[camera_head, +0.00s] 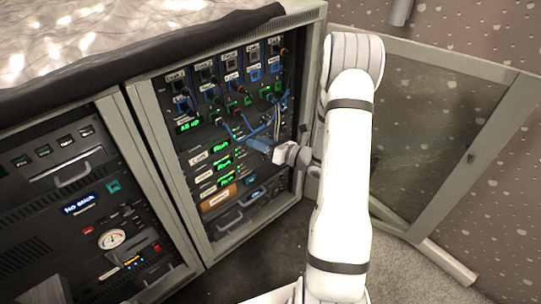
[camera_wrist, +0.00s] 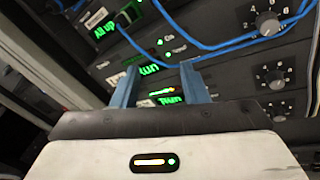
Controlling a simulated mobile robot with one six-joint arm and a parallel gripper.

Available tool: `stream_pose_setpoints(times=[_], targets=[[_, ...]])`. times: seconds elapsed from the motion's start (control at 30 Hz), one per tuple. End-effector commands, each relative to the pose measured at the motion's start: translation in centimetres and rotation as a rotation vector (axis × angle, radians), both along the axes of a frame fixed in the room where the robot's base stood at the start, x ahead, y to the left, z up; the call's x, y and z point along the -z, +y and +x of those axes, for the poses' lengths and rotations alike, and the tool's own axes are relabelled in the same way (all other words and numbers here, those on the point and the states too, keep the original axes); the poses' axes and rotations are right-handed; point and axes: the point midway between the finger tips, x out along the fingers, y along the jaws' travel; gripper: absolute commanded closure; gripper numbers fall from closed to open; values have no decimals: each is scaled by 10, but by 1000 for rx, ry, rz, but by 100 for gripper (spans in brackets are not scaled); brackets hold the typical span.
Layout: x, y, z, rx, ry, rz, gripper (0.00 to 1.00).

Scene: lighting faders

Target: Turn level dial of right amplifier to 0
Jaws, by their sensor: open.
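My gripper (camera_head: 254,142) is at the front of the right-hand rack, its blue fingers towards the panels. In the wrist view my gripper (camera_wrist: 158,76) is open, and nothing shows held between its fingers. Stacked units with green lit displays lie beyond the fingers. Three grey dials with numbered scales show at the right: an upper dial (camera_wrist: 267,22), a middle dial (camera_wrist: 275,79) and a lower dial (camera_wrist: 278,109). All are apart from the fingers. I cannot tell which belongs to the right amplifier, and their exact settings are too small to read.
Blue cables (camera_wrist: 215,47) cross in front of the panels near the fingers. The rack's glass door (camera_head: 440,130) stands open at the right. Another rack (camera_head: 75,215) with a round gauge stands at the left. A dark cloth (camera_head: 150,48) covers the top edge.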

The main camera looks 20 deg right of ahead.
Motion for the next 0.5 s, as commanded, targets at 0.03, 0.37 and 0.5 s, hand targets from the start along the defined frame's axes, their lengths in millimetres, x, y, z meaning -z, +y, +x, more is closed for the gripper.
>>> stream_pose_setpoints(times=[0.03,0.37,0.5], targets=[[38,-21,5,92,31,61,60],[116,-96,14,416,92,245,60],[116,-93,27,421,91,247,60]])
